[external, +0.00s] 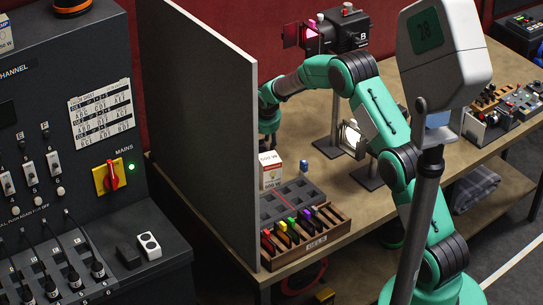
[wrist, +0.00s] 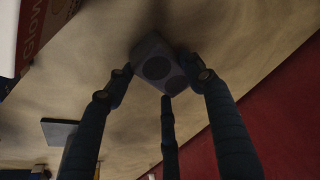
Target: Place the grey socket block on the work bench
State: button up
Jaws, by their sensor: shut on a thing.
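The grey socket block (wrist: 158,62) shows in the wrist view, a dark box with round dark faces on one side. My gripper (wrist: 164,78) has its fingers closed around it. The tan work bench top (wrist: 250,50) fills much of the picture behind the block; I cannot tell whether the block touches it. In the external view the bench (external: 335,205) runs from the grey panel to the back right.
The tall grey panel (external: 198,110) stands at the bench's left end. A white bulb box (external: 270,170), a dark tray (external: 292,200) and a wooden rack of coloured gels (external: 305,238) stand near it. A lamp (external: 352,138) on a stand is farther right. A white two-hole block (external: 149,245) sits on the console.

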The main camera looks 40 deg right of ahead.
jog(key=shift+f, duration=0.1)
jog(key=o, duration=1.3)
jog(key=shift+c, duration=0.2)
jog(key=p+v, duration=0.1)
jog(key=v, duration=1.1)
jog(key=shift+p, duration=0.3)
